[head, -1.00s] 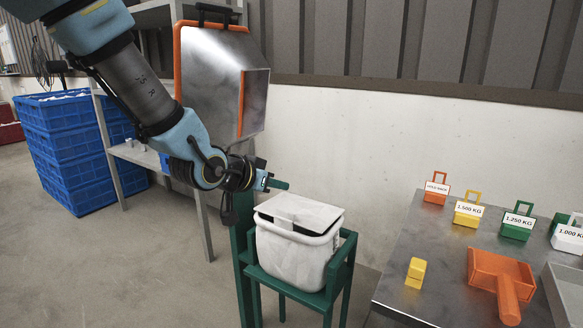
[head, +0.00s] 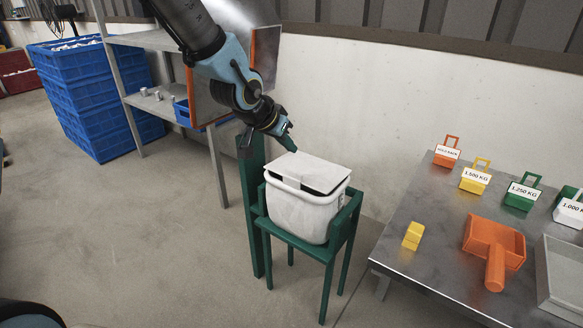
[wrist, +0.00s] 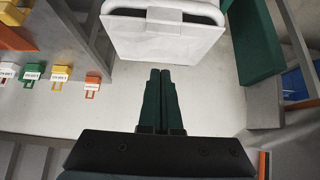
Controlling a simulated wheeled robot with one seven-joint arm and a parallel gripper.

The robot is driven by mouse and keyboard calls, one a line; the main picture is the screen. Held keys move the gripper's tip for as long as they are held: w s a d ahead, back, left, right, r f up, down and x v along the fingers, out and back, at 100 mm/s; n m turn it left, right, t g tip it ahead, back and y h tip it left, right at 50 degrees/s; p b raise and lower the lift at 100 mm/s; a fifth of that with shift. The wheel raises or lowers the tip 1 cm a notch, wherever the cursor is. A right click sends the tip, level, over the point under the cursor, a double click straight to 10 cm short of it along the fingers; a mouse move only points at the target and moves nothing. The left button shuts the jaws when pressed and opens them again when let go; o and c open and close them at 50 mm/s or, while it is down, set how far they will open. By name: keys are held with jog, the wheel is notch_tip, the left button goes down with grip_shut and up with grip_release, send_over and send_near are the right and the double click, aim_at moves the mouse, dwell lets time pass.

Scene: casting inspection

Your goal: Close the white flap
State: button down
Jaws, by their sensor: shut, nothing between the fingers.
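The white flap (head: 309,171) lies over the top of a white bin (head: 303,213) on a green stand. A dark gap shows between the flap and the bin's rim at the right and front, so the flap seems slightly raised. In the wrist view the flap (wrist: 165,35) is at the top, with a small tab on it. My gripper (head: 291,147) is behind the bin, close to the flap's back edge. Its green fingers (wrist: 166,75) are together and empty, and appear just short of the flap. I cannot tell whether they touch it.
The green stand (head: 264,263) has a tall post beside the bin. A metal table (head: 412,257) at the right holds labelled weights, a yellow block (head: 413,236) and an orange scoop (head: 494,250). Blue crates (head: 89,112) and a grey shelf (head: 151,106) stand at the left.

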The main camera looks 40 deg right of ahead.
aim_at(294, 172)
jog(key=f, duration=0.2)
jog(key=d+f, duration=0.1)
jog(key=f, duration=0.2)
jog(key=shift+w+d, duration=0.1)
jog(key=shift+w, duration=0.05)
jog(key=shift+f, duration=0.45)
jog(key=shift+f+b, duration=0.1)
jog(key=shift+b, duration=0.35)
jog(key=f+h+b, duration=0.1)
jog(key=b, duration=0.1)
jog(key=f+b, duration=0.1)
jog(key=b, duration=0.2)
jog(key=shift+a+t+h, duration=0.25)
jog(key=shift+t+h, duration=0.05)
jog(key=shift+h, duration=0.1)
jog(key=shift+a+f+h+b, duration=0.15)
jog(key=shift+h+b, duration=0.15)
jog(key=shift+b, duration=0.45)
jog(key=shift+r, duration=0.2)
